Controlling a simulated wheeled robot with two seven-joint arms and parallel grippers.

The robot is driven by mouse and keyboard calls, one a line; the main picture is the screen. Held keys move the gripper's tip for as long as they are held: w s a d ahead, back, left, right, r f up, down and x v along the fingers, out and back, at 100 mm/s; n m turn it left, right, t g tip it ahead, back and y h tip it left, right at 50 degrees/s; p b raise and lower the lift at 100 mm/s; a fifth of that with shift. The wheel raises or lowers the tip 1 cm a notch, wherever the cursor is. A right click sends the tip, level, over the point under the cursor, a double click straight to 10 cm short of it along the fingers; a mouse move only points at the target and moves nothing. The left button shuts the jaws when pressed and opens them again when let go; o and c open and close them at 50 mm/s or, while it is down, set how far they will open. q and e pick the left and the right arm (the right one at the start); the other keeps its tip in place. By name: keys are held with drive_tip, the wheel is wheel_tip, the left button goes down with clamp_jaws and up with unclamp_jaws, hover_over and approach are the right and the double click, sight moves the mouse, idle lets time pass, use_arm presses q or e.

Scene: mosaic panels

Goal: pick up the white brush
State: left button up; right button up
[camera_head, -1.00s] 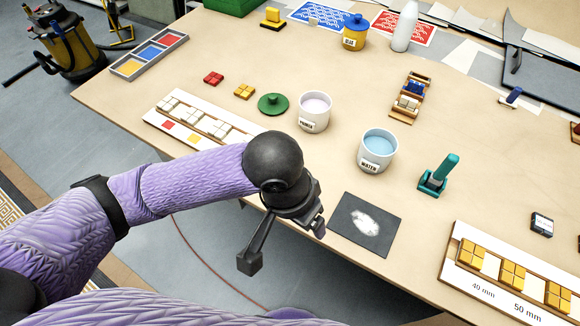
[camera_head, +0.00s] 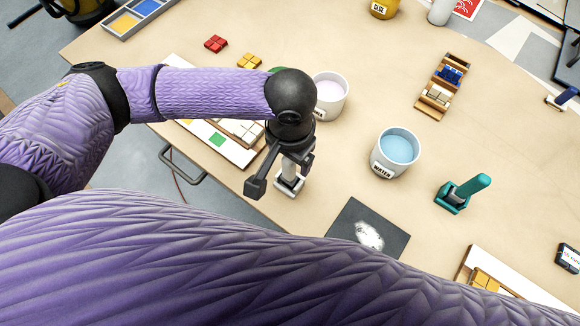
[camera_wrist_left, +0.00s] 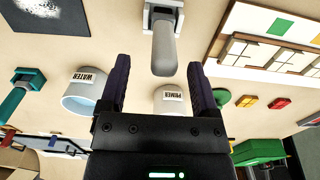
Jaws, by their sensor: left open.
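The white brush (camera_head: 289,184) stands on the table between the mosaic panel and the dark mat, with its light grey handle pointing up. My left gripper (camera_head: 286,155) is above it, pointing down, and partly hides the handle. In the left wrist view the brush handle (camera_wrist_left: 164,48) lies between the lines of the two open fingers (camera_wrist_left: 159,70), near their tips, with clear gaps on both sides. I cannot tell how far the handle reaches between the fingers. My right gripper is not in view.
A primer cup (camera_head: 331,97) stands close behind the left gripper, and a water cup (camera_head: 397,150) stands to the right. A teal brush (camera_head: 462,193) is farther right. The dark mat (camera_head: 347,223) lies in front, and a mosaic panel (camera_head: 232,148) lies to the left.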

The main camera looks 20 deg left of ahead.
sight(289, 173)
use_arm(q)
drive_tip(key=f, duration=0.2)
drive_tip(key=f+b, duration=0.1)
drive_tip(key=f, duration=0.1)
drive_tip(key=shift+w+a, duration=0.2)
drive_tip(key=shift+r, duration=0.1)
clamp_jaws()
